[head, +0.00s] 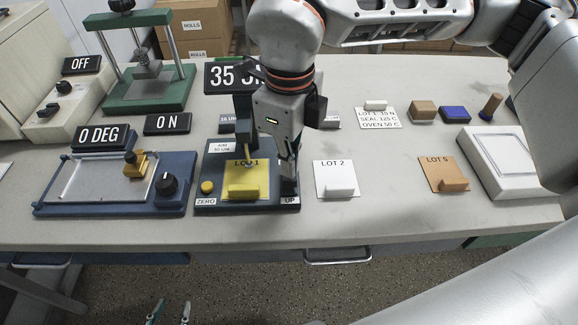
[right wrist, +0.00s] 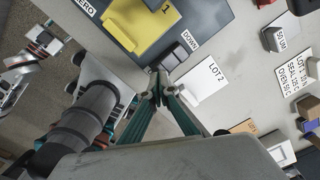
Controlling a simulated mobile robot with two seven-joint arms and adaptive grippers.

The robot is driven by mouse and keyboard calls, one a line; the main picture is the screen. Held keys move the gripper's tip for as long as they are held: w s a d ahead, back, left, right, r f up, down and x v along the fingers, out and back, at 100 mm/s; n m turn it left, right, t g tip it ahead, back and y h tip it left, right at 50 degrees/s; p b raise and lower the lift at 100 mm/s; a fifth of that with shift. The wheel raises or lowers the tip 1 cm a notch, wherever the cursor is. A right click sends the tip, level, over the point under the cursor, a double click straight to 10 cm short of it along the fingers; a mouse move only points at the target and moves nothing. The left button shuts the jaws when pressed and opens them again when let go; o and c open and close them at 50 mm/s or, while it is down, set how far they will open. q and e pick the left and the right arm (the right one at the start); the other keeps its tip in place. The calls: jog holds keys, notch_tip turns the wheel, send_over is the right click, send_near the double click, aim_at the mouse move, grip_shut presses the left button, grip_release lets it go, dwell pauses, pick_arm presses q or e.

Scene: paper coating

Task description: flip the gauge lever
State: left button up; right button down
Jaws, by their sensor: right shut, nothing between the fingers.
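The thickness gauge (head: 247,205) is a dark blue base with a yellow LOT 1 piece (head: 242,182) on it. It also shows in the right wrist view (right wrist: 222,25), with a DOWN label. My right gripper (head: 290,172) is at the gauge's right side, above the UP label, and hides that part in the head view. In the right wrist view its fingertips (right wrist: 158,88) are together and empty, just beside a small dark block (right wrist: 169,62), possibly the lever. Whether they touch is unclear. My left gripper (head: 170,311) is open and empty, below the table's front edge.
A blue coating plate (head: 110,205) stands to the left of the gauge. A white LOT 2 card (head: 334,170) lies close on its right; an orange LOT 5 card (head: 442,165) lies farther right. A display (head: 222,76), partly hidden, stands behind. Table is clear between the cards.

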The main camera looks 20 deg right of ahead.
pick_arm(q)
jog(key=shift+w, duration=0.1)
pick_arm(e)
jog(key=shift+f, duration=0.25)
pick_arm(q)
jog(key=shift+f, duration=0.25)
pick_arm(e)
jog(key=shift+f, duration=0.2)
pick_arm(q)
jog(key=shift+s+f+b, duration=0.35)
jog(key=shift+s+f, duration=0.05)
jog(key=shift+s, duration=0.15)
pick_arm(e)
jog(key=shift+f, duration=0.35)
